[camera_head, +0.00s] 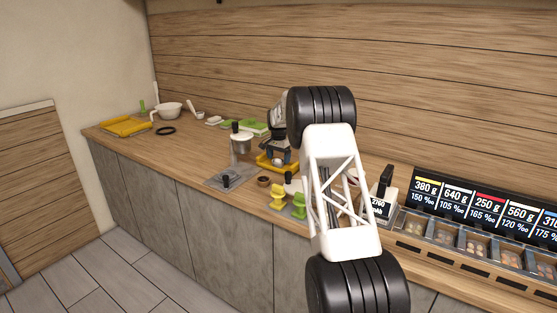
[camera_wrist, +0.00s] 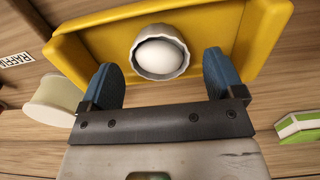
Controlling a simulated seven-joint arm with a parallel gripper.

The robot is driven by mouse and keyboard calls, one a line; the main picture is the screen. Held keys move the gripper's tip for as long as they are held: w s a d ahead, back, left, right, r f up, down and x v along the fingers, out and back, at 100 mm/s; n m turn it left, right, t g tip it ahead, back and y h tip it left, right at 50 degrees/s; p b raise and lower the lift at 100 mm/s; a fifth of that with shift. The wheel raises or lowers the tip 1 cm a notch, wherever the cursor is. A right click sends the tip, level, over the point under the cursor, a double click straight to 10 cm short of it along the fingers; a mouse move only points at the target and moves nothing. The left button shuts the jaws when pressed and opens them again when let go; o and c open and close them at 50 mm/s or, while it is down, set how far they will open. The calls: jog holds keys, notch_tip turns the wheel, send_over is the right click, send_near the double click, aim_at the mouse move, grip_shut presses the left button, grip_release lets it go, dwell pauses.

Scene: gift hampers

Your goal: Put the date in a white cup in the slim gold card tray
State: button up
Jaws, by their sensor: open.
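A yellow-gold tray (camera_wrist: 105,38) fills the top of the wrist view. A small whitish cup (camera_wrist: 139,68) with a smooth pale rounded piece (camera_wrist: 160,53) in it sits in the tray. I cannot tell from its look whether the piece is a date. My gripper (camera_wrist: 159,66) is open, with one blue finger on each side of the cup and clear gaps to both. In the head view my gripper (camera_head: 280,149) is low over a gold tray (camera_head: 264,163), and a small pale piece (camera_head: 278,162) shows there; my arm partly blocks this area.
Another yellow tray (camera_head: 127,126) lies at the counter's far left, near a white bowl (camera_head: 168,110). A cream spool (camera_wrist: 52,100) and a green-white box (camera_wrist: 298,126) flank the tray. Sweet compartments (camera_head: 475,242) are at right.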

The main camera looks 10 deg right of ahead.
aim_at(278, 159)
notch_tip(278, 159, up, 11)
dwell(0.6)
jog(key=shift+r, duration=0.15)
dwell(0.5)
jog(key=s+a+r+n, duration=0.2)
jog(key=s+r, duration=1.1)
jog(key=s, duration=0.5)
jog(key=s+a+r+n+t, duration=0.1)
jog(key=s+r, duration=0.2)
jog(key=s, duration=0.9)
jog(key=s+a+r+n, duration=0.1)
jog(key=s+r+n, duration=0.15)
jog(key=s, duration=0.85)
jog(key=s+f+n, duration=0.1)
jog(key=s+f, duration=0.3)
jog(key=s, duration=1)
jog(key=s+a+f+n+t, duration=0.1)
jog(key=s+f, duration=0.3)
jog(key=s, duration=1)
jog(key=s+a+f+n, duration=0.1)
jog(key=s+f, duration=0.3)
jog(key=s, duration=1)
jog(key=shift+s+t, duration=0.15)
jog(key=shift+t, duration=0.15)
